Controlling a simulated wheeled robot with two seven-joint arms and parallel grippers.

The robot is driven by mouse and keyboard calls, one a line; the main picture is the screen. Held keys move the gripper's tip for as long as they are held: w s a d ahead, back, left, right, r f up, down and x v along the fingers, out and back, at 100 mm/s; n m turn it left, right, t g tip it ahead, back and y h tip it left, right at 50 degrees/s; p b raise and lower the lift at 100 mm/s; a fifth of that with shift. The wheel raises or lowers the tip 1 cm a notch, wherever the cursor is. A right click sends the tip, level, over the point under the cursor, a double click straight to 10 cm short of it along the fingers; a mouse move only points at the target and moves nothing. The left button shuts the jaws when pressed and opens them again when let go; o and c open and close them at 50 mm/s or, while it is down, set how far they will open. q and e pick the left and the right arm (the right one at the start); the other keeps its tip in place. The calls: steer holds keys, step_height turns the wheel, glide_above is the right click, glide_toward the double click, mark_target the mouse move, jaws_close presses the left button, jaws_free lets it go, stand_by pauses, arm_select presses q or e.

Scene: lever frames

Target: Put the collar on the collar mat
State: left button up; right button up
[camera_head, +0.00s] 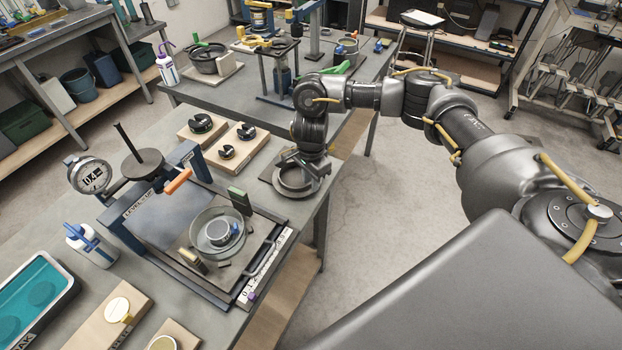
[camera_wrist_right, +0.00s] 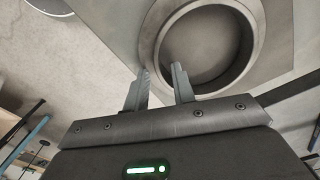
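The collar (camera_head: 296,190), a wide grey metal ring, lies flat at the right edge of the near bench. It also shows in the wrist view (camera_wrist_right: 246,78). My right gripper (camera_head: 305,167) is right at the collar. In the wrist view its fingers (camera_wrist_right: 162,70) are apart, on either side of the ring's wall, one inside and one outside. Contact with the wall cannot be told. My left gripper is not in view.
Wooden blocks with black knobbed parts (camera_head: 238,144) stand left of the collar. A levelling frame with a round dish (camera_head: 192,235) and a dial gauge (camera_head: 91,175) stand nearer. A second bench (camera_head: 225,92) with stands and tools is behind. Open floor lies to the right.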

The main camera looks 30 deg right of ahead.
steer(key=shift+r, duration=0.1)
steer(key=shift+r+p, duration=0.25)
steer(key=shift+p, duration=0.05)
step_height(320, 180, up, 12)
steer(key=b, duration=0.1)
steer(key=shift+f+b, duration=0.15)
steer(key=shift+b, duration=0.15)
stand_by(0.3)
